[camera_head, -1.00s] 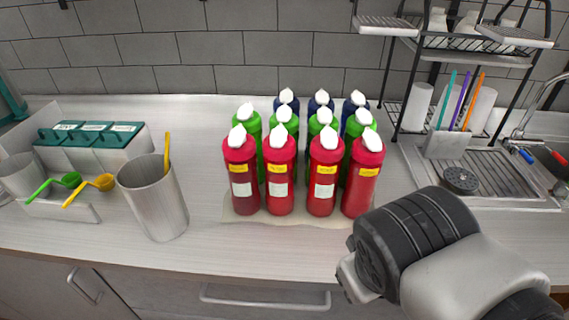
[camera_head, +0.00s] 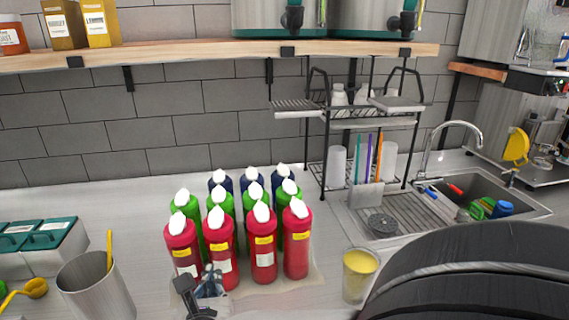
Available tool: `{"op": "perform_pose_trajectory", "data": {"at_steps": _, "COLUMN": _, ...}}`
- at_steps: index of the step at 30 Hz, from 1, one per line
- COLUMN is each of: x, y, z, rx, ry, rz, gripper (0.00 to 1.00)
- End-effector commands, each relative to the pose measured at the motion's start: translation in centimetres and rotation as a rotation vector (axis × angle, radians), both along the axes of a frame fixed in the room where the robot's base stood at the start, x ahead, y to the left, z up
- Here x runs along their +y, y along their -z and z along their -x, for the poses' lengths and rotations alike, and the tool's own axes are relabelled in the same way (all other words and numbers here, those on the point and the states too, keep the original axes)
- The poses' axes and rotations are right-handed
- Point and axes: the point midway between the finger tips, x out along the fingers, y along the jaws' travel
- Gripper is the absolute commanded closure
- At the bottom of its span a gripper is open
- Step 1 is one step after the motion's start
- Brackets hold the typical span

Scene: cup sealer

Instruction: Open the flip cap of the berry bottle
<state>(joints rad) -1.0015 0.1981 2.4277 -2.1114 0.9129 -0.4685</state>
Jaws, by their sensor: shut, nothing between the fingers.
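Several bottles with white flip caps stand in rows on the counter. The front row is red bottles (camera_head: 264,250), with green bottles (camera_head: 186,205) behind and dark blue bottles (camera_head: 222,183) at the back. The labels are too small to read, so I cannot tell which is the berry bottle. The white caps of the front row (camera_head: 262,212) look closed. My gripper (camera_head: 200,284) shows at the lower edge, in front of the two left red bottles and hiding their lower parts. It is shut and empty, below cap height; I cannot tell whether it touches a bottle.
A metal cup (camera_head: 95,290) with a yellow utensil stands at left. A clear cup with yellow contents (camera_head: 359,274) stands right of the bottles. A drying rack (camera_head: 360,120) and sink (camera_head: 475,190) are at right. A wooden shelf (camera_head: 190,52) overhangs the back.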

Motion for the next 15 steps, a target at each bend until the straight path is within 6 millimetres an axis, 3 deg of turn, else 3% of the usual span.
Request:
{"op": "perform_pose_trajectory", "data": {"at_steps": 5, "x": 0.2, "y": 1.0, "z": -2.4, "rx": 0.000, "ry": 0.007, "rz": -0.001, "gripper": 1.00}}
{"op": "perform_pose_trajectory", "data": {"at_steps": 15, "x": 1.5, "y": 3.4, "z": -9.1, "rx": 0.000, "ry": 0.007, "rz": -0.002, "gripper": 1.00}}
